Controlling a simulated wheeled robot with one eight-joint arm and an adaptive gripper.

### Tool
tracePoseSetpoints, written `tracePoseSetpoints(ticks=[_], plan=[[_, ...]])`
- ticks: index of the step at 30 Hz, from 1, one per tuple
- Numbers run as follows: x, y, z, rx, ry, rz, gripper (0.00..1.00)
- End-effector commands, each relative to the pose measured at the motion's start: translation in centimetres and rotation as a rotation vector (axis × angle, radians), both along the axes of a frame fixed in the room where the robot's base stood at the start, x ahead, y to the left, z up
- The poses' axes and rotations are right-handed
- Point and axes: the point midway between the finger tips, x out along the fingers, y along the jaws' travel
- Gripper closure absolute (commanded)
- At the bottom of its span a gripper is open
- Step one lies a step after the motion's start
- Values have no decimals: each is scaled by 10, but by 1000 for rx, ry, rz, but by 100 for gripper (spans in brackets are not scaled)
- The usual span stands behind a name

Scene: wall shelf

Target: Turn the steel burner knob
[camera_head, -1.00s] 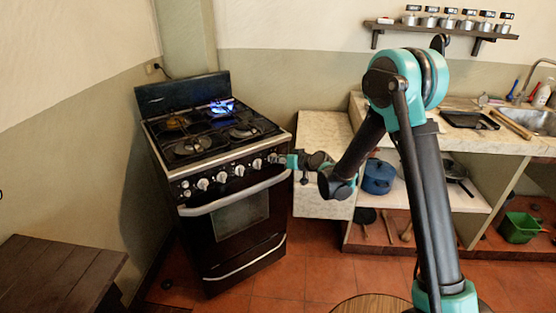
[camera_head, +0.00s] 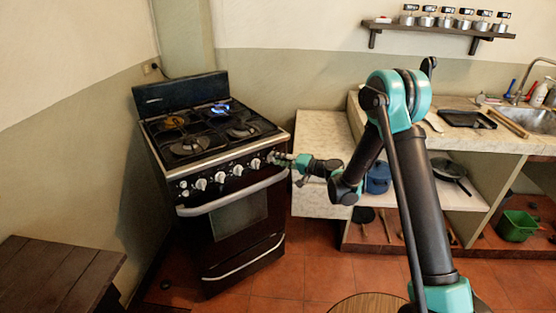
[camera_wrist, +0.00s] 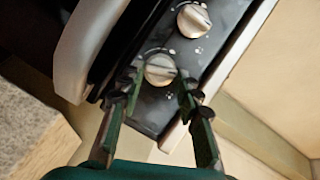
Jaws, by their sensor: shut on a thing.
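The stove (camera_head: 215,180) stands at the left in the head view, with a row of steel knobs on its front panel. My gripper (camera_head: 284,159) is at the right end of this row. In the wrist view, the steel burner knob (camera_wrist: 160,69) is between the fingertips of my gripper (camera_wrist: 157,86), one on each side, and my gripper is shut on it. A neighbouring steel knob (camera_wrist: 194,20) is farther up the panel. A small blue flame (camera_head: 220,109) burns at the back right burner.
The oven handle (camera_head: 232,194) runs below the knobs; its pale bar (camera_wrist: 88,45) is close to the left finger in the wrist view. A counter (camera_head: 325,138) stands right of the stove. A dark wooden table (camera_head: 60,270) is at the lower left.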

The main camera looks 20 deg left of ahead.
Motion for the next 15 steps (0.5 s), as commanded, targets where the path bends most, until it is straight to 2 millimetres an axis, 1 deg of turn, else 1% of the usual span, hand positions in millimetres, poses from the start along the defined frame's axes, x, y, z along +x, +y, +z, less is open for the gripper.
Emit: tracePoseSetpoints(ticks=[6,15], plan=[[1,-1,-4,105,145,0,95],[1,-1,-6,202,281,-1,95]])
